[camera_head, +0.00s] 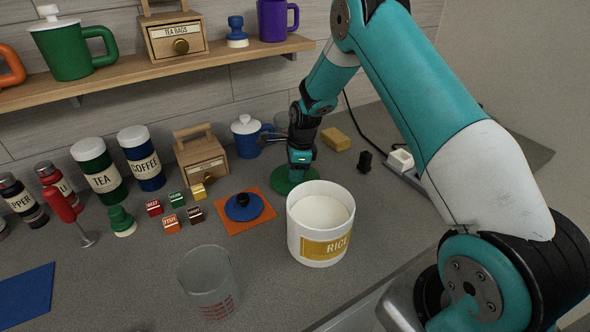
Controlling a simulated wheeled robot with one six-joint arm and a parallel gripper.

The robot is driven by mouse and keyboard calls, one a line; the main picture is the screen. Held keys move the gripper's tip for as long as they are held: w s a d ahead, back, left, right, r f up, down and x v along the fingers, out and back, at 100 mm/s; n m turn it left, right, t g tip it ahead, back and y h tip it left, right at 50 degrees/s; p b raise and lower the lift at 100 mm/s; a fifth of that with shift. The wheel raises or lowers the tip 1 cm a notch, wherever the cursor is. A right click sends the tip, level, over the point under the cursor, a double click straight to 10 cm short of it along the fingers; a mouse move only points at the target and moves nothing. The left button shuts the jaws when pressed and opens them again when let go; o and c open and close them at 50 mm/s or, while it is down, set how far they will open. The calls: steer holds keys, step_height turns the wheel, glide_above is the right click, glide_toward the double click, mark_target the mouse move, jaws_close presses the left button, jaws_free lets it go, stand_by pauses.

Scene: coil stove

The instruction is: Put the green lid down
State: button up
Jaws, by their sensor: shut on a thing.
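My gripper (300,172) is shut on the green lid (287,186), a round disc, behind the rice canister. The knob is hidden between the jaws. The lid is at or just above the grey counter (150,290); I cannot tell whether it touches. The white rice canister (308,238) stands open in front of it, full of white contents, and overlaps part of the lid's near edge in the picture.
A blue lid (240,207) lies on an orange mat (258,218), left of the canister. A clear measuring cup (208,278) stands in front.

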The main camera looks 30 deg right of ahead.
steer(key=shift+f, duration=0.2)
steer(key=o, duration=0.9)
steer(key=shift+r, duration=0.1)
